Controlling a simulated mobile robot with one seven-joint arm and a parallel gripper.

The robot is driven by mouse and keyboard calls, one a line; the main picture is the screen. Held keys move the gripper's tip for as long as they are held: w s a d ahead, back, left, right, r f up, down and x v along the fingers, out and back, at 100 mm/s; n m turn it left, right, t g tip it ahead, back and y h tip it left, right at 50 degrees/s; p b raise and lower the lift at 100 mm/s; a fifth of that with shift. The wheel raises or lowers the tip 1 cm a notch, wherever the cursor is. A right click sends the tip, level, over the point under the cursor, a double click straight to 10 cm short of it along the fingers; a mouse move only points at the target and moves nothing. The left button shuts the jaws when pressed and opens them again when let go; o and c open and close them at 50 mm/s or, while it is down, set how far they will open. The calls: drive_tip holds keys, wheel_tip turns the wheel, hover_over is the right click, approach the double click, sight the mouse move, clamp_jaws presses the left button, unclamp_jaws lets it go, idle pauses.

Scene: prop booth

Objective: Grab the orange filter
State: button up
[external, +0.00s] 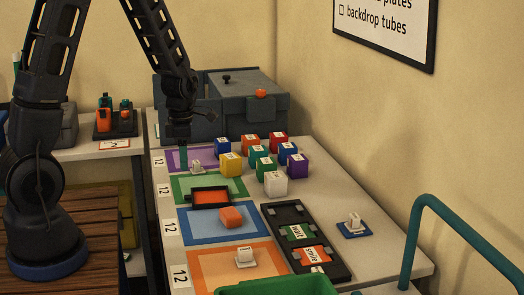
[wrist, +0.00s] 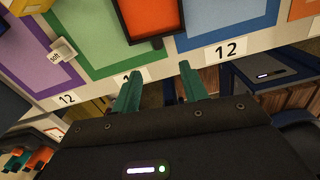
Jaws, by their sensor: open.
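The orange filter (external: 210,196), an orange pane in a black square frame, lies on the green mat (external: 180,185) in the external view. In the wrist view the filter (wrist: 150,14) is at the top, partly cut off by the picture's edge. My gripper (external: 184,158) is over the purple mat near the table's left edge, behind and left of the filter. In the wrist view my gripper (wrist: 160,88) shows two teal fingers apart with nothing between them. The fingertips point toward the table edge below the filter and are clear of it.
A small white labelled block (external: 196,167) stands beside my gripper. Several coloured cubes (external: 258,154) stand to the right. An orange block (external: 231,217) sits on the blue mat. A black tray (external: 275,218) holds cards. A grey case (external: 225,100) stands at the back.

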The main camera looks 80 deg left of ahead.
sight(187, 196)
drive_tip(key=shift+w+a+f, duration=0.1)
drive_tip(key=shift+a+f, duration=0.05)
drive_tip(key=shift+f, duration=5.3)
clamp_jaws()
